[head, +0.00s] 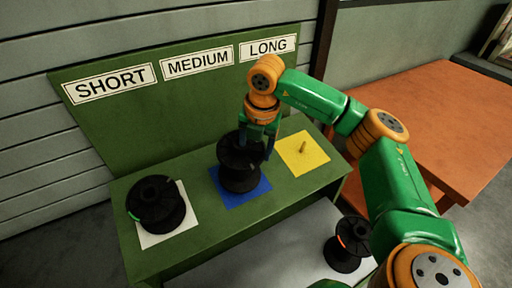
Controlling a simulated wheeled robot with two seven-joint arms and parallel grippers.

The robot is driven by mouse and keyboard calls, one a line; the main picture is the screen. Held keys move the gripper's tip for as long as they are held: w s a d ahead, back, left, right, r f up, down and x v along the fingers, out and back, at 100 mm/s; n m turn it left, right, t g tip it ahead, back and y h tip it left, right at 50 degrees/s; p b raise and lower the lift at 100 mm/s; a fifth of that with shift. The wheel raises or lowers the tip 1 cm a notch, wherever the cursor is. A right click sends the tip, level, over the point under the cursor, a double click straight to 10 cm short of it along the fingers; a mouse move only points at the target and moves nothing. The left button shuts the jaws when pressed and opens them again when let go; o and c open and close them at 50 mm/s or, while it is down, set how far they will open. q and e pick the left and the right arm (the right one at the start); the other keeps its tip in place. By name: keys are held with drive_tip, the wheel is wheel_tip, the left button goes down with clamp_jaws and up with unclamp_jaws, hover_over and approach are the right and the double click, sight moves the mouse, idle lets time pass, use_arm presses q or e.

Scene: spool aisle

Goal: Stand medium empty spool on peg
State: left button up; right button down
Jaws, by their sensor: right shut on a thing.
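A black empty spool (239,176) is upright over the blue mat (258,190), under the MEDIUM sign (197,61). My right gripper (262,146) reaches down from above and is shut on this spool near its upper flange. Any peg on the blue mat is hidden by the spool, and I cannot tell whether the spool rests on the mat or hangs just above it. My left gripper is not in view.
A black spool (156,205) with a green mark stands on the white mat (184,226) under SHORT. The yellow mat (318,158) under LONG bears a bare peg (303,148). Another spool (345,246) with a red mark stands lower right. An orange table (440,120) is at right.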

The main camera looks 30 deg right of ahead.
drive_tip(key=shift+w+f+b, duration=0.2)
drive_tip(key=shift+f+b, duration=0.7)
drive_tip(key=shift+f, duration=0.4)
unclamp_jaws()
drive_tip(key=shift+r, duration=0.35)
drive_tip(key=r, duration=0.3)
drive_tip(key=s+r+b, duration=0.1)
drive_tip(key=r, duration=0.2)
drive_tip(key=shift+s+a+r, duration=0.1)
drive_tip(key=shift+s+r, duration=0.1)
